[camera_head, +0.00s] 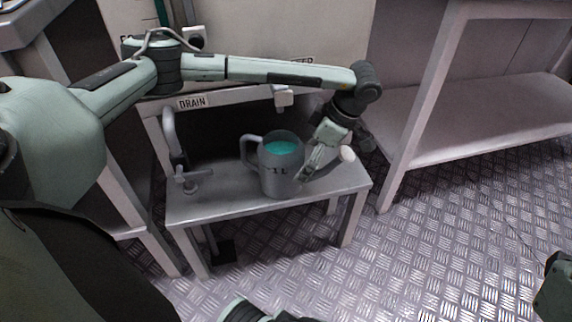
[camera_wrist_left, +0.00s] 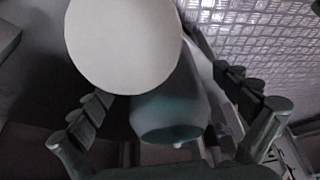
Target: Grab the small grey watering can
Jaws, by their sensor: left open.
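The small grey watering can (camera_head: 281,179) stands upright on a low grey bench, with teal liquid in its open top, its handle on the left and its pale round spout end on the right. My left gripper (camera_head: 316,160) is open at the can's right side, over the spout. In the left wrist view, the pale spout end (camera_wrist_left: 122,45) fills the upper middle and hides part of the can's grey body (camera_wrist_left: 172,112). The gripper's fingers (camera_wrist_left: 165,88) are spread to either side; I cannot tell whether they touch the can.
The low bench (camera_head: 225,201) has a grey tap (camera_head: 190,180) left of the can. A drain sign (camera_head: 193,101) hangs on the rail behind. A grey shelf (camera_head: 480,125) stands at the right. The metal floor (camera_head: 420,260) in front is clear. Dark parts of mine show at the lower right edge.

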